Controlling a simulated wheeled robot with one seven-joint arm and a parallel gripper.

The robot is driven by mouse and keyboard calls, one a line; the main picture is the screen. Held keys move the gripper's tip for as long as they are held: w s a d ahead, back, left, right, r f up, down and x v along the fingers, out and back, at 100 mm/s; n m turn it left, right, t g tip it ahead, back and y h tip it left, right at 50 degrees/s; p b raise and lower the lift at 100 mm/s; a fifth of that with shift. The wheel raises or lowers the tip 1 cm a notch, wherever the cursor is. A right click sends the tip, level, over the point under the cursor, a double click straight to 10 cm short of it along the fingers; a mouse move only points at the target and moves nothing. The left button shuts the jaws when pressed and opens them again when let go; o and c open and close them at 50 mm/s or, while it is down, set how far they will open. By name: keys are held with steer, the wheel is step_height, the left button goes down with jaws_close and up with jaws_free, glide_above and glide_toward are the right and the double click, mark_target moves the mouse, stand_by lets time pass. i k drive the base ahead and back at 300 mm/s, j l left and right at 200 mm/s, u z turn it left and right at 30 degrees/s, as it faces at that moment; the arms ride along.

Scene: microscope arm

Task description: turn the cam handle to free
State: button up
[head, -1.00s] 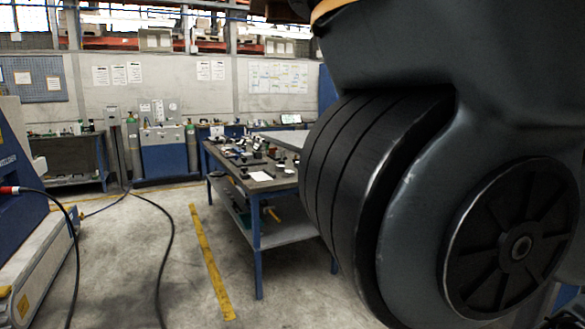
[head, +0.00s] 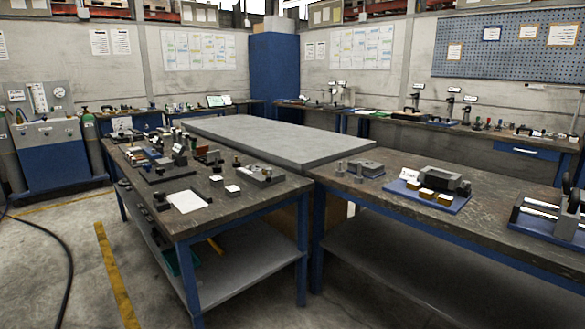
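I cannot pick out the cam handle or a microscope arm for sure at this distance. On the back bench stand several small dark upright stands with pale tops (head: 452,91), too small to make out in detail. At the right edge a fixture with a blue base and bright rails (head: 545,222) carries a dark upright part, cut off by the frame. My gripper is not in view.
A left workbench (head: 225,207) holds small fixtures and a white sheet (head: 187,201). A right workbench (head: 400,210) holds a blue plate with blocks (head: 428,195). A grey table (head: 270,139) stands behind. Floor (head: 75,250) at the left is open; a dark cable (head: 68,265) lies there.

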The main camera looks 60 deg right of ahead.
mark_target(268, 175)
steer(key=i+l+z, duration=0.3)
steer(key=i+l, duration=0.3)
steer(key=l, duration=0.2)
steer(key=i+l+z, duration=0.35)
steer(key=i+l, duration=0.3)
